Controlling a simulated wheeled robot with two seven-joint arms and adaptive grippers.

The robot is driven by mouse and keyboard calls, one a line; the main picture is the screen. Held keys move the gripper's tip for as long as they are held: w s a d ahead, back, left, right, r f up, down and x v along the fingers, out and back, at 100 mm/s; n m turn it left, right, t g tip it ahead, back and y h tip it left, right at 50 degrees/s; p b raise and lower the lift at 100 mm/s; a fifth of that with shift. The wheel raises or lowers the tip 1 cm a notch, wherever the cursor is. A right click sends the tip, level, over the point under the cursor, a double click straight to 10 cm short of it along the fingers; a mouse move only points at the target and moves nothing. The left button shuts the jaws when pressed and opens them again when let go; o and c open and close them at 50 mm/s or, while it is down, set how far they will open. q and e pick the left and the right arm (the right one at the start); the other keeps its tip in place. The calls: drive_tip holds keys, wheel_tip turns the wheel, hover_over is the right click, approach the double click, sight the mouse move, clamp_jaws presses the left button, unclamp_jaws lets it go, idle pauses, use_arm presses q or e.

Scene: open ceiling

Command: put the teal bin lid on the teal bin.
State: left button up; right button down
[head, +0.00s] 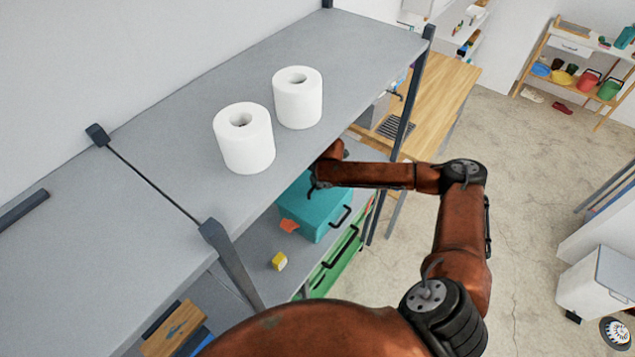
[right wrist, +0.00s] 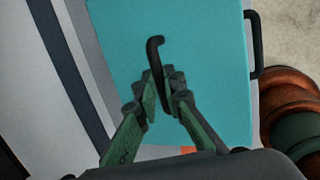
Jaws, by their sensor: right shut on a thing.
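The teal bin (head: 322,218) stands on the shelf level below the grey top, with a dark handle on its near side. In the right wrist view, the teal bin lid (right wrist: 205,75) fills the middle, with a dark hooked handle (right wrist: 156,62) standing up from it. My right gripper (right wrist: 163,92) is shut on this lid handle. In the head view my right gripper (head: 316,184) is over the bin, partly hidden by my arm and the upper shelf. The lid lies over the bin; whether it rests fully on the rim I cannot tell. My left gripper is out of view.
Two white paper rolls (head: 244,138) (head: 298,97) stand on the grey upper shelf (head: 180,95), whose edge is close to my arm. An orange item (head: 289,226) and a yellow block (head: 279,261) lie beside the bin. A green container (head: 336,266) is below.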

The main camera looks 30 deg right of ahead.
drive_tip(key=shift+f+p, duration=0.15)
drive_tip(key=shift+p, duration=0.3)
idle(0.5)
drive_tip(key=c, duration=2)
unclamp_jaws()
drive_tip(key=shift+o, duration=0.2)
drive_tip(key=v, duration=0.7)
drive_tip(key=shift+r, duration=0.25)
drive_tip(key=shift+s, duration=0.1)
